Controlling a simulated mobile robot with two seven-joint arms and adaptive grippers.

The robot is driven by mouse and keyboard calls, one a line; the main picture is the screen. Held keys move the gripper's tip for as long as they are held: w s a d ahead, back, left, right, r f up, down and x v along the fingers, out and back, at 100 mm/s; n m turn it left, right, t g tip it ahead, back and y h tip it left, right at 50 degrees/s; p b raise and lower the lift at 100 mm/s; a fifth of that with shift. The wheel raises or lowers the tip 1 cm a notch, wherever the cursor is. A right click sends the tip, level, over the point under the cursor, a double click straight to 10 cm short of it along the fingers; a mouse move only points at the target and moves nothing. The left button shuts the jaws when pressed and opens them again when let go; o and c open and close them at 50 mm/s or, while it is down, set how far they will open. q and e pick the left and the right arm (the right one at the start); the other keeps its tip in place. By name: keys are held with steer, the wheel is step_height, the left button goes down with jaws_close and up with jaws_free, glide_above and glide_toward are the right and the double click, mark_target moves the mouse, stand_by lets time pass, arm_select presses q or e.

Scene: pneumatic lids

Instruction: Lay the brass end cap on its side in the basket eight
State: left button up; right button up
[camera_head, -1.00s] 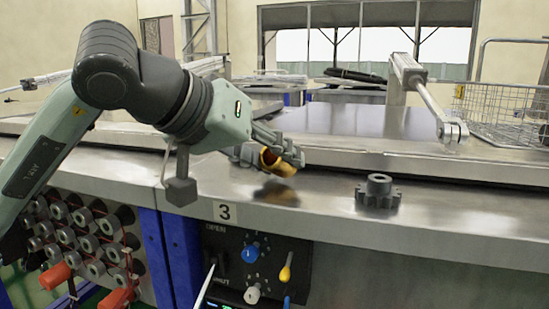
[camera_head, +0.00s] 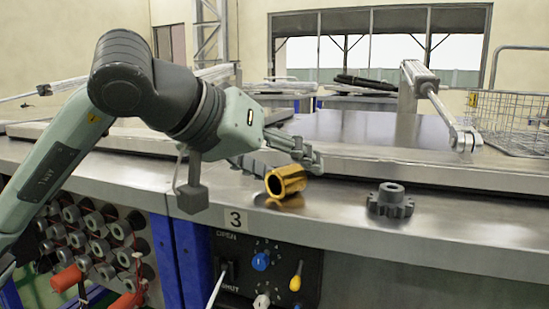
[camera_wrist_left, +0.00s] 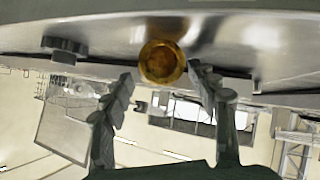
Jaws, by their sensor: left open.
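The brass end cap (camera_head: 286,182) is a short gold cylinder. It lies on its side on the steel bench top, its round end facing front-left. My left gripper (camera_head: 304,157) is open, its fingers just behind and above the cap in the head view. In the left wrist view the cap (camera_wrist_left: 162,63) shows as a round brass end between and beyond the open fingertips (camera_wrist_left: 162,74); contact cannot be told. A wire basket (camera_head: 512,118) stands at the right back; I see no number on it. My right gripper is not in view.
A dark gear (camera_head: 390,201) sits on the bench right of the cap. A pneumatic cylinder (camera_head: 437,105) slants down to the large flat lid (camera_head: 370,135) behind. A control panel (camera_head: 268,268) marked 3 is on the bench front. The bench right of the gear is clear.

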arm_select(q)
steer(key=v, duration=1.2)
